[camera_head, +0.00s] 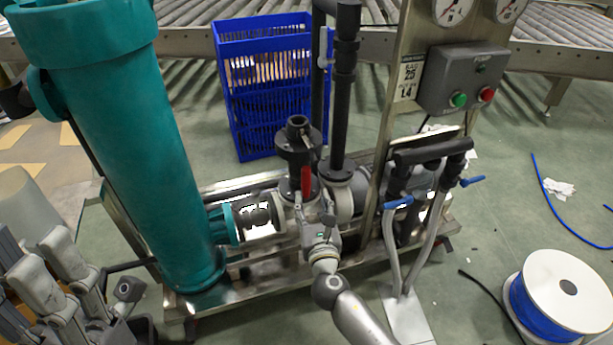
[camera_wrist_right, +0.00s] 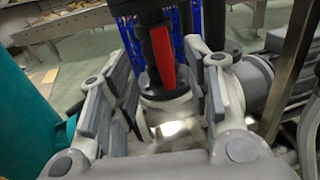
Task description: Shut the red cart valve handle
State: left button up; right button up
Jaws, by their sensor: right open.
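The red valve handle (camera_head: 306,181) stands roughly upright in the picture beside a black valve body (camera_head: 298,150) on the pump cart. My right gripper (camera_head: 314,208) is just below and in front of it, its fingers spread. In the right wrist view, the red handle (camera_wrist_right: 163,58) shows between the two fingers of the right gripper (camera_wrist_right: 165,85), nearer the upper part of the gap, and no clear contact shows. My left gripper (camera_head: 38,262) is at the lower left edge, away from the valve; its opening cannot be judged.
A teal cylinder (camera_head: 135,150) stands left of the valve. Black pipes (camera_head: 343,90) and a grey control box (camera_head: 462,80) rise behind and right. Blue-handled valves (camera_head: 398,203) are at the right. A blue crate (camera_head: 236,100) and a cable spool (camera_head: 565,285) stand on the floor.

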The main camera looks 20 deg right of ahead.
aim_at(307, 175)
jog(key=w, duration=0.3)
jog(key=w+d+b, duration=0.1)
jog(key=w, duration=0.2)
jog(key=w+b, duration=0.1)
jog(key=w, duration=0.2)
jog(key=shift+d, duration=0.25)
jog(key=shift+w+d+b, duration=0.1)
jog(key=shift+w+b, duration=0.2)
jog(key=shift+w, duration=0.3)
jog(key=shift+c, duration=0.4)
grip_shut()
